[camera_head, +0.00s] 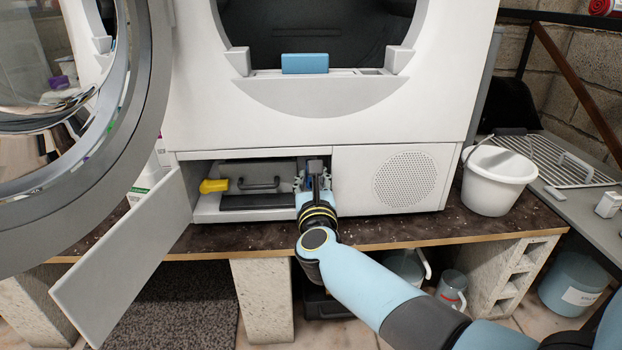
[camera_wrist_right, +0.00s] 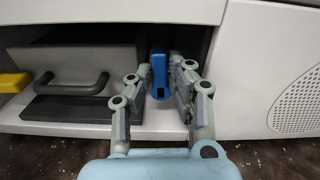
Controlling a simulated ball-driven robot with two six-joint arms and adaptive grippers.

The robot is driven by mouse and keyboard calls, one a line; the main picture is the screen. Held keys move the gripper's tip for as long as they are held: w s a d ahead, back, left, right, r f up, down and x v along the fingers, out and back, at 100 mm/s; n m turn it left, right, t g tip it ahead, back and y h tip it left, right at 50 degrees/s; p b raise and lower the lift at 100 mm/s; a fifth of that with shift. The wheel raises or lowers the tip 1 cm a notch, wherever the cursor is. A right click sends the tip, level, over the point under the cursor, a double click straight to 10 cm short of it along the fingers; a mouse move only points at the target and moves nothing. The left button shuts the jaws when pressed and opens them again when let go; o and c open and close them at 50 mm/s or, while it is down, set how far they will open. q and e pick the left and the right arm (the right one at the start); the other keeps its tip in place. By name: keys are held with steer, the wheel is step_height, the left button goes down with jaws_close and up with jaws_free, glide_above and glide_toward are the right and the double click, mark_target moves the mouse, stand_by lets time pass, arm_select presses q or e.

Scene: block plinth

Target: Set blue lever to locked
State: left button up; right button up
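The blue lever (camera_wrist_right: 159,72) stands inside the open lower compartment (camera_wrist_right: 70,128) of the white machine, near its right end. It points upright in the right wrist view. My right gripper (camera_wrist_right: 158,78) has its two fingers apart, one on each side of the lever, with small gaps showing. In the head view the right gripper (camera_head: 313,178) reaches into the compartment opening and hides most of the lever. My left gripper is not in view.
A yellow knob (camera_head: 214,186) and a grey drawer with a dark handle (camera_head: 259,184) sit left of the lever. The flap door (camera_head: 130,255) hangs open at left. A perforated panel (camera_head: 404,180) is at right. A white bucket (camera_head: 494,182) stands on the bench.

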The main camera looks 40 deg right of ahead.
jaws_close()
